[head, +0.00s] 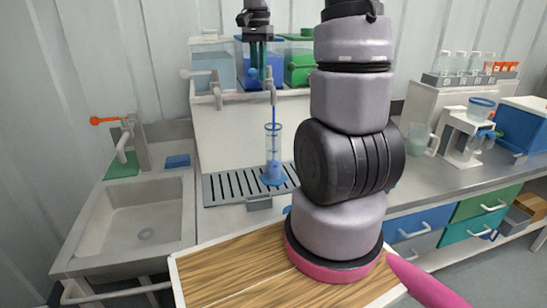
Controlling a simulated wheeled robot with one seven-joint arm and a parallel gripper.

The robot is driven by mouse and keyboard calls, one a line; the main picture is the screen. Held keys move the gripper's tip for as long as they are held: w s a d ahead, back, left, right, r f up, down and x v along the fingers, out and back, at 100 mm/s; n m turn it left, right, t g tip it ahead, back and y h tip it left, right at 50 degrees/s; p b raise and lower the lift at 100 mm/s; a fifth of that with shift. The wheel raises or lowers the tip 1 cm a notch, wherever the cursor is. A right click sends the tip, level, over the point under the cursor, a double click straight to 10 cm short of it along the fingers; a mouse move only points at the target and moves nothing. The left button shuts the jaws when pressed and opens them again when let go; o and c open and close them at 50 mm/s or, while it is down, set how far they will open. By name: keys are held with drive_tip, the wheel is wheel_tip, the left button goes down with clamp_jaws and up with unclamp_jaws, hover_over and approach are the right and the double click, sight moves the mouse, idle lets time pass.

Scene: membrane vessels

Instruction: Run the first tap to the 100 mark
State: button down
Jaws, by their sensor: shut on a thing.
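My gripper (258,68) points down at the back of the bench, in front of the blue tank (244,63). It is shut at the tap (271,84) below that tank; the exact grip on its handle is too small to see. A thin blue stream runs from this tap into a clear measuring cylinder (273,140) with a blue foot. The cylinder stands upright on the slotted drain tray (222,188). Its marks and liquid level are too small to read. Another tap (214,92) sits under the pale tank (211,62) on the left. A green tank (299,65) stands at the right, partly behind my arm.
A sink (143,225) with an orange-handled tap (124,138) is at the left. A wooden board (235,273) lies in front. At the right are a white stand (462,138), a jug (420,138) and a bottle rack (460,80). My arm blocks the centre right.

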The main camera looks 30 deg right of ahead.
drive_tip(key=shift+w+a, duration=0.1)
drive_tip(key=w+m, duration=0.1)
drive_tip(key=m, duration=0.2)
drive_tip(key=w+m, duration=0.1)
drive_tip(key=m, duration=0.2)
drive_tip(key=w+m, duration=0.2)
drive_tip(key=m, duration=0.1)
drive_tip(key=shift+a+m, duration=0.35)
drive_tip(key=shift+m, duration=0.05)
drive_tip(key=c, duration=0.8)
unclamp_jaws()
drive_tip(key=shift+w, duration=0.1)
drive_tip(key=shift+r, duration=0.1)
